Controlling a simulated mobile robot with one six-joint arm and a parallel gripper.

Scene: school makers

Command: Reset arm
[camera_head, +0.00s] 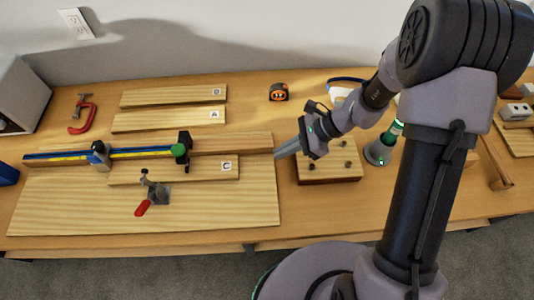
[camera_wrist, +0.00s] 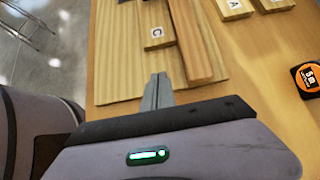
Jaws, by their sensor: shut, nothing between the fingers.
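My gripper (camera_head: 281,153) is shut and empty. In the head view its fingertips are close to the right end of a long wooden bar (camera_head: 232,143) on the bench. In the wrist view the shut fingers of my gripper (camera_wrist: 158,82) point toward the wide wooden board (camera_wrist: 118,60). I cannot tell whether the fingertips touch anything. My arm reaches in from the right, above a small wooden block with dark knobs (camera_head: 330,166).
A blue bar clamp (camera_head: 130,153), a toggle clamp with red handle (camera_head: 154,192) and board C (camera_head: 200,170) lie on the left. Boards A (camera_head: 165,119) and B (camera_head: 170,97) lie behind. A tape measure (camera_head: 279,92) and green-lit device (camera_head: 380,150) stand near my arm.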

